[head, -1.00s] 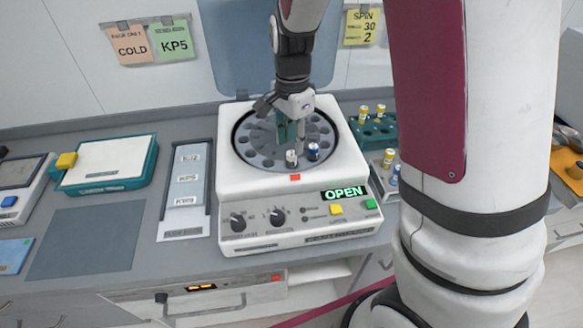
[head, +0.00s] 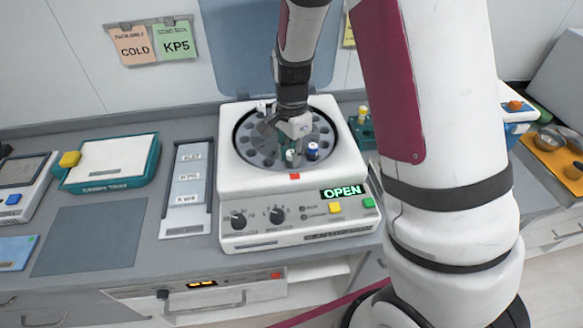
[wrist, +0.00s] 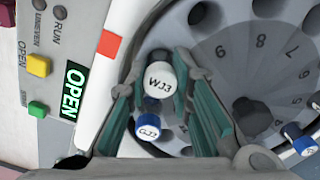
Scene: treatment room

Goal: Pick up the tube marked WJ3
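The tube marked WJ3 (wrist: 160,75) has a white cap and stands in a hole of the centrifuge rotor (wrist: 225,55). In the wrist view its cap lies between the two green fingers of my gripper (wrist: 157,92), with a gap visible beside it, so the gripper looks open around it. In the head view my gripper (head: 284,150) is low over the front of the rotor, by a white-capped tube (head: 291,156). A blue tube with a white marked top (wrist: 148,128) shows below WJ3 in the wrist view, partly between the fingers; its marking is hard to read.
The centrifuge (head: 235,185) has its lid up and its display (head: 343,192) reads OPEN. Another blue tube (wrist: 300,140) stands in the rotor. A green rack (head: 363,130) is partly hidden behind my arm. A label panel (head: 186,190) and a grey mat (head: 90,237) lie left.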

